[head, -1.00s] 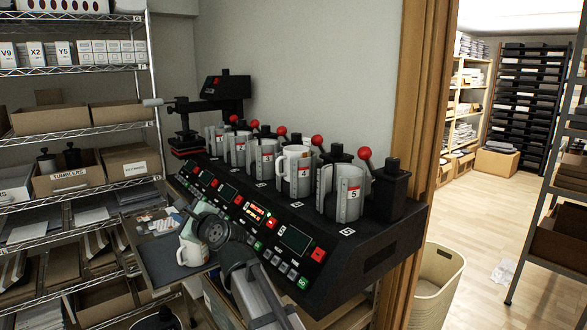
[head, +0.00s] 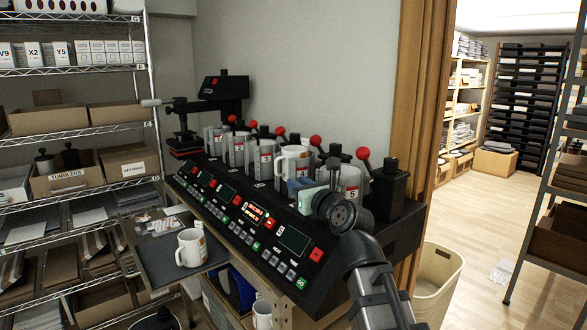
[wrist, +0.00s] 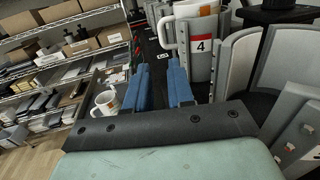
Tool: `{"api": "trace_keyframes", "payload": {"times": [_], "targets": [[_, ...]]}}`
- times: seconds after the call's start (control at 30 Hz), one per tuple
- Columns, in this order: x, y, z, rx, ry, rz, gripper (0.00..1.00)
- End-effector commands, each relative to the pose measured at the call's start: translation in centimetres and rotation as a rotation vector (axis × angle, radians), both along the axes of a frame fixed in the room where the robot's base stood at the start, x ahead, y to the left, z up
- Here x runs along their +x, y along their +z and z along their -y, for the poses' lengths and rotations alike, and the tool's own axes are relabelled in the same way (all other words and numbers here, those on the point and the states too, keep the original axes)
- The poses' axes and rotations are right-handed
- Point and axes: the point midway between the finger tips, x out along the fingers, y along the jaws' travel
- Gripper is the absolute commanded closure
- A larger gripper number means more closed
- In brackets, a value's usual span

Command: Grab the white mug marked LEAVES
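A white mug (head: 292,160) with an orange pattern sits in press station 4. In the wrist view this mug (wrist: 197,10) shows at the top, its handle to the left above the number 4 plate. Another white mug (head: 190,247) stands on the dark tray at left; it also shows in the wrist view (wrist: 104,102).
The long black press (head: 290,235) has several stations with red-knobbed levers. Station 5's clamp (head: 349,184) is empty, close beside my gripper. The dark tray (head: 160,265) juts out at left. Wire shelves (head: 70,130) stand behind it. A beige bin (head: 437,285) is at right.

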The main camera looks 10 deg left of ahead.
Motion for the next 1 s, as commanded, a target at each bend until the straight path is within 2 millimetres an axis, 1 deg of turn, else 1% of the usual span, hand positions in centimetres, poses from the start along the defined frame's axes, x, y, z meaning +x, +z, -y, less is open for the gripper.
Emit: {"api": "trace_keyframes", "payload": {"times": [0.4, 0.5, 0.67, 0.77, 1.0], "targets": [[5.7, 0.1, -3.7, -0.002, 0.002, 0.0, 0.77], [6.5, 0.0, -4.4, -0.003, 0.002, 0.001, 0.77], [6.9, 0.0, -4.7, -0.003, 0.001, 0.001, 0.77], [7.6, 0.0, -5.0, -0.002, 0.001, 0.002, 0.77], [10.4, 0.1, -6.5, -0.002, 0.002, 0.0, 0.77]]}}
